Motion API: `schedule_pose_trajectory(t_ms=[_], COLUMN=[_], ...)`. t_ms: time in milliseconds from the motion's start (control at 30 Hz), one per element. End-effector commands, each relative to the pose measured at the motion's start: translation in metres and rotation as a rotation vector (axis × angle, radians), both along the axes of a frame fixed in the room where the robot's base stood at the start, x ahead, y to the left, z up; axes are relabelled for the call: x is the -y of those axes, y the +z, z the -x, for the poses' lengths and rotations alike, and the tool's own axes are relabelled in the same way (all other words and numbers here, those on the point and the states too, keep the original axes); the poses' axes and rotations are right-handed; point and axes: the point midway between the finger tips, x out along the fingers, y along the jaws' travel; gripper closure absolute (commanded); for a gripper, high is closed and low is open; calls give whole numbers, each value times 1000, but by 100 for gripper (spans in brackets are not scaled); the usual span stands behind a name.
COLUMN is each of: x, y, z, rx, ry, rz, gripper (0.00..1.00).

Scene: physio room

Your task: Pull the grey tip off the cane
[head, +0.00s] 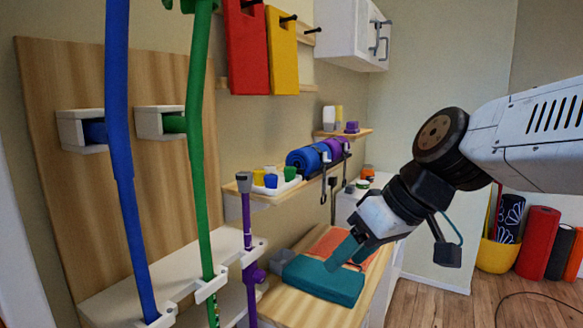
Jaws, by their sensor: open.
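A purple cane (247,218) stands upright in a white clip of the rack, with a grey tip (244,181) at its upper end. The tip is on the cane, and nothing touches it. My gripper (348,246) is open, to the right of the cane and lower than the tip, pointing down and left over a folded teal cloth or pad (322,281). A clear gap separates it from the cane. I cannot tell whether it touches the teal thing.
A blue cane (118,190) and a green cane (201,150) stand left of the purple one. A wooden shelf (248,199) with small coloured cups is behind the tip. A wooden bench top (290,302) lies below my gripper. A blue roll (303,158) sits on the shelf.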

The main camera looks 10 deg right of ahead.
Motion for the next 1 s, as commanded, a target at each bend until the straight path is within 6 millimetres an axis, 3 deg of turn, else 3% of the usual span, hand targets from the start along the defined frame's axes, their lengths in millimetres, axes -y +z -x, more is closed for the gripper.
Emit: schedule_pose_trajectory(t_ms=[33, 100, 200, 333, 567, 1000], x=[-20, -43, -67, -84, -95, -138], y=[15, 37, 62, 81, 88, 61], z=[-31, -69, -116, -157, -181, -213], rx=[80, 208, 369, 511, 583, 580], ry=[64, 134, 190, 215, 222, 223], rz=[-57, -119, -176, -204, -210, -210], gripper=[45, 45, 45, 45, 45, 45])
